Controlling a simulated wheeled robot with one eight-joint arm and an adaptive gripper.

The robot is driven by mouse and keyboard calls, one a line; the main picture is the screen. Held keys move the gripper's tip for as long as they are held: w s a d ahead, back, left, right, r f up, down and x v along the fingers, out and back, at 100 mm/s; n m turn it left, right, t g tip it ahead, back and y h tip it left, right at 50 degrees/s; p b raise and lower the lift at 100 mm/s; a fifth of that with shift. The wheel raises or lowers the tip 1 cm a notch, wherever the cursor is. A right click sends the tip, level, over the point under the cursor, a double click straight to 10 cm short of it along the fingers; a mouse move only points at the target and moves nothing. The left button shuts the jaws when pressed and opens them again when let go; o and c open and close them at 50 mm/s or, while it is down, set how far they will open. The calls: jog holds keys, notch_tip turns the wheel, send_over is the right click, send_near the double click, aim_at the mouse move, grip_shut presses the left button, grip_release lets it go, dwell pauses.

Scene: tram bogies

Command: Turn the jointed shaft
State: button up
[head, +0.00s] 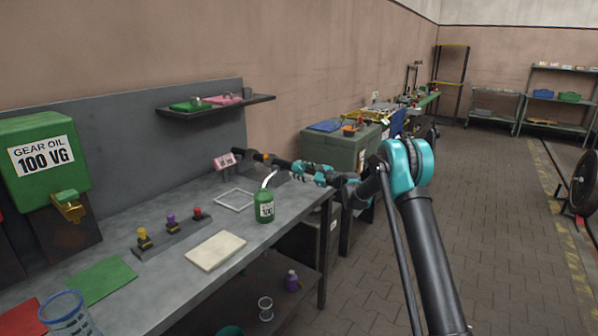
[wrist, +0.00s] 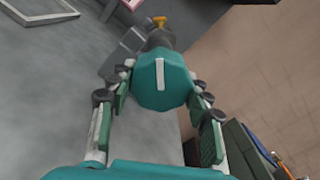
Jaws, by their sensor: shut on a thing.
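The jointed shaft (head: 262,157) lies over the far end of the grey workbench, dark with orange-yellow parts toward its left end. In the wrist view, its near end is a teal faceted knob (wrist: 160,88) with a white stripe, and a dark part with a yellow tip shows beyond it. A grey block (wrist: 124,50) stands beside the dark part. My gripper (head: 300,168) reaches the shaft's right end. In the wrist view, my gripper (wrist: 162,78) has a finger on each side of the knob and is shut on it. The white stripe stands nearly upright in that view.
A green oil can (head: 264,205) stands on the bench (head: 185,265) close below my arm. A white frame (head: 235,200), a pale pad (head: 215,251) and a row of coloured knobs (head: 172,232) lie nearer. A grey-green box (head: 340,147) stands behind my arm.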

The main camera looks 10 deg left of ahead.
jog(key=n, duration=0.4)
jog(key=shift+n, duration=0.3)
jog(key=n, duration=0.3)
jog(key=shift+r+n, duration=0.1)
jog(key=shift+n, duration=0.3)
jog(key=n, duration=0.7)
jog(key=shift+r, duration=0.1)
jog(key=n, duration=0.5)
jog(key=shift+n, duration=0.3)
jog(key=n, duration=0.5)
jog(key=shift+s+r+n, duration=0.1)
jog(key=shift+s+n, duration=0.05)
jog(key=shift+n, duration=0.15)
jog(key=o, duration=1.2)
